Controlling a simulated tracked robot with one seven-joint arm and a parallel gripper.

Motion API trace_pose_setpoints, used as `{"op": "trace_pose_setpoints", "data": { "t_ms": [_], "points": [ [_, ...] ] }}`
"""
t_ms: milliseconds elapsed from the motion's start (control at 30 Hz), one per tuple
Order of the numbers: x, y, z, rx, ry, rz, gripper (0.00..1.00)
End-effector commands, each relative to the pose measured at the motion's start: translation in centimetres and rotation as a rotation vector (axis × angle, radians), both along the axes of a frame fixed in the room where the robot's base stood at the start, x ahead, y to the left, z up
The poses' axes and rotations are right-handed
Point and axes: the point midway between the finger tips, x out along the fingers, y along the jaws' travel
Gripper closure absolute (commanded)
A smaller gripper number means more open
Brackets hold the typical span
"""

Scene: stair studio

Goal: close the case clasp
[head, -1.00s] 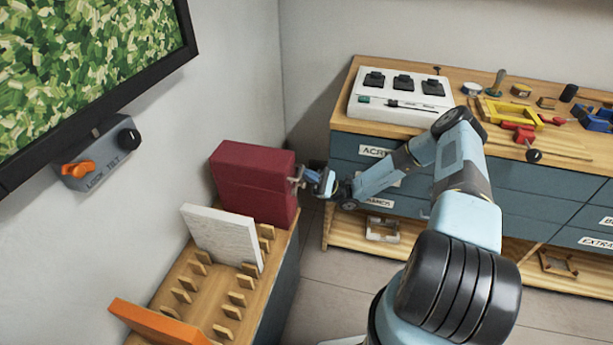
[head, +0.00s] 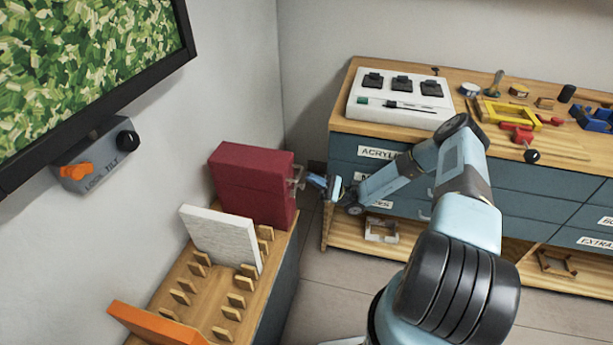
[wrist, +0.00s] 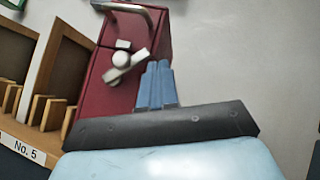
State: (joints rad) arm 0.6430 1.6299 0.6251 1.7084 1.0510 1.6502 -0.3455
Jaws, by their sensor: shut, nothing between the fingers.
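The dark red case (head: 252,188) stands upright at the far end of a slotted wooden rack. Its clasp (head: 296,177) is on the narrow face towards my gripper. In the wrist view the clasp (wrist: 121,58) shows as a pale round knob with a bar slanting across the face, below a small pale block (wrist: 123,44). A metal handle (wrist: 128,8) sits above on the case (wrist: 95,95). My gripper (head: 312,181) is shut and empty, close to the clasp. In the wrist view its blue fingers (wrist: 157,68) are together, right of the bar; contact cannot be told.
A white panel (head: 220,238) and an orange panel (head: 155,325) stand in the rack (head: 205,318). A drawer cabinet (head: 510,190) with tools on top stands right of my gripper. A wall screen (head: 90,60) and control box (head: 97,160) are at left.

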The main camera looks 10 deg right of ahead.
Motion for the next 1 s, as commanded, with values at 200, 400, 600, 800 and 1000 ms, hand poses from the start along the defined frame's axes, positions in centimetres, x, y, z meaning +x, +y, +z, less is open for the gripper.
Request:
{"op": "trace_pose_setpoints", "data": {
  "t_ms": [200,400,600,800,1000],
  "points": [
    [-0.1,-3.3,-3.0,-0.001,0.000,-0.002,1.00],
    [-0.1,-5.8,-5.2,-0.001,0.000,0.000,1.00],
    [-0.1,-7.2,-6.4,0.000,0.001,0.001,1.00],
    [-0.1,-7.5,-6.7,-0.001,0.000,0.001,1.00],
    [-0.1,-7.5,-6.6,-0.001,0.000,0.001,1.00]
  ]
}}
